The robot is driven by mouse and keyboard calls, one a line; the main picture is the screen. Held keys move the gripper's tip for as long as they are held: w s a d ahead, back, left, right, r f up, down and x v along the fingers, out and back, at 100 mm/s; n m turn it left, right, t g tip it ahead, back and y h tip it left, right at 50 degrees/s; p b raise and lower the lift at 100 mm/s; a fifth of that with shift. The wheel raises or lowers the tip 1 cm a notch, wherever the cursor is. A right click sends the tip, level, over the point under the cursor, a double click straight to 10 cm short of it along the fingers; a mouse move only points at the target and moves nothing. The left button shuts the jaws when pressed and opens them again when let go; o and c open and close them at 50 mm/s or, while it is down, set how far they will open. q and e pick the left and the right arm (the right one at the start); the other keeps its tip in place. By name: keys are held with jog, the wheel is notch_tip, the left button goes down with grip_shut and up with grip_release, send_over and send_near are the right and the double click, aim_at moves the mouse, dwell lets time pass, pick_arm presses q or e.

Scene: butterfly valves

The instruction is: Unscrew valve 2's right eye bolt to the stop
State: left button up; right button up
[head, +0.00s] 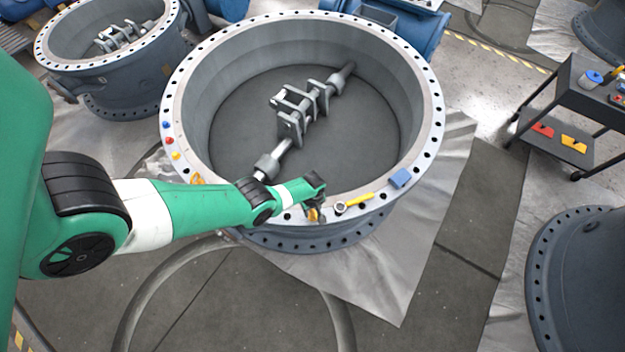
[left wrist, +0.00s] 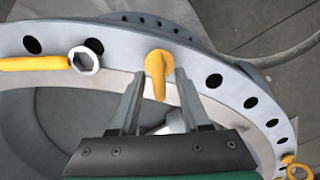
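Valve 2 is the large grey round valve body (head: 436,120) in the middle of the head view, with a pale flange full of holes. A yellow eye bolt (left wrist: 157,66) stands in a flange hole; in the head view it (head: 313,215) is partly covered by my gripper. My left gripper (head: 316,203) is over the near rim. In the left wrist view its open fingers (left wrist: 160,78) flank this eye bolt with small gaps on both sides. Another yellow eye bolt (head: 196,178) sits further left on the flange, also in the left wrist view (left wrist: 294,167). My right gripper is not in view.
A yellow-handled wrench (head: 358,200) lies on the flange close to my gripper, its ring towards the eye bolt. A dark cart (head: 590,80) stands at right.

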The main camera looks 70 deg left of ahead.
aim_at(313, 210)
pick_arm(q)
notch_tip(313, 210, up, 12)
jog(key=p, duration=1.1)
jog(key=shift+f+p, duration=0.15)
jog(key=shift+p, duration=0.25)
